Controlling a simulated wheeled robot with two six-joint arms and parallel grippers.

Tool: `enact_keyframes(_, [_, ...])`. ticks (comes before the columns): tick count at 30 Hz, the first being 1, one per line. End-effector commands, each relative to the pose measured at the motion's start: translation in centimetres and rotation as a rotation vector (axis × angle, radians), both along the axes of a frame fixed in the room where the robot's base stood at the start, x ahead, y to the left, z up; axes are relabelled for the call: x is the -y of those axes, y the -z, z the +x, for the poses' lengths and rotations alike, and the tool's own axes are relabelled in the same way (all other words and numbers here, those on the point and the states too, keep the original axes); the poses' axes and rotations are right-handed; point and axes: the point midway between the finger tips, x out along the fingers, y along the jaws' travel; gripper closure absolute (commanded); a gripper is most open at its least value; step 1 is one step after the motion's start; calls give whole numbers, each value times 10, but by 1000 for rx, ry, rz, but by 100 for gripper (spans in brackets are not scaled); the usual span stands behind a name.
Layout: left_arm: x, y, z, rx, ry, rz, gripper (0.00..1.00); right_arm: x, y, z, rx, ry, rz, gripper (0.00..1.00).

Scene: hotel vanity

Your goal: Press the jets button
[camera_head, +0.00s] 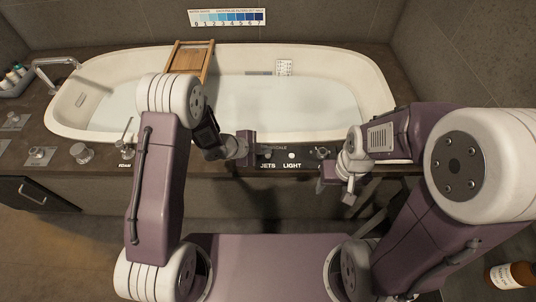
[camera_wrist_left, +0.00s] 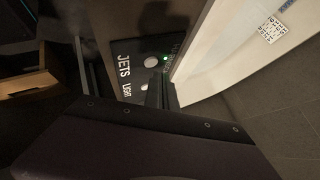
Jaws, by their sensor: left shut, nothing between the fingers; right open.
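The JETS button (camera_wrist_left: 152,62) is a round pale button on a dark panel, beside its white JETS label, in the left wrist view. In the head view the JETS label (camera_head: 267,166) and LIGHT button (camera_head: 291,155) show on the tub's front ledge. My left gripper (camera_head: 252,150) is shut and empty, just left of the JETS button; contact cannot be told. My right gripper (camera_head: 328,171) is open, right of the panel.
The white bathtub (camera_head: 372,100) holds water behind the panel. A wooden tray (camera_head: 190,58) crosses its rim. A foam knob (camera_head: 125,148), other fixtures and a faucet (camera_head: 55,64) are at left. A brown bottle (camera_head: 510,274) is at lower right.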

Motion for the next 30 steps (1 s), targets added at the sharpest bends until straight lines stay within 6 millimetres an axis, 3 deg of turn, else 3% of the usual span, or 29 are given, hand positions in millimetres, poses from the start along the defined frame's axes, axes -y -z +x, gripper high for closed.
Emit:
enact_keyframes(18, [0, -52, 0, 0, 0, 0, 100, 0, -49, 0, 0, 0, 0, 43])
enact_keyframes(30, [0, -50, 0, 0, 0, 0, 100, 0, -47, 0, 0, 0, 0, 43])
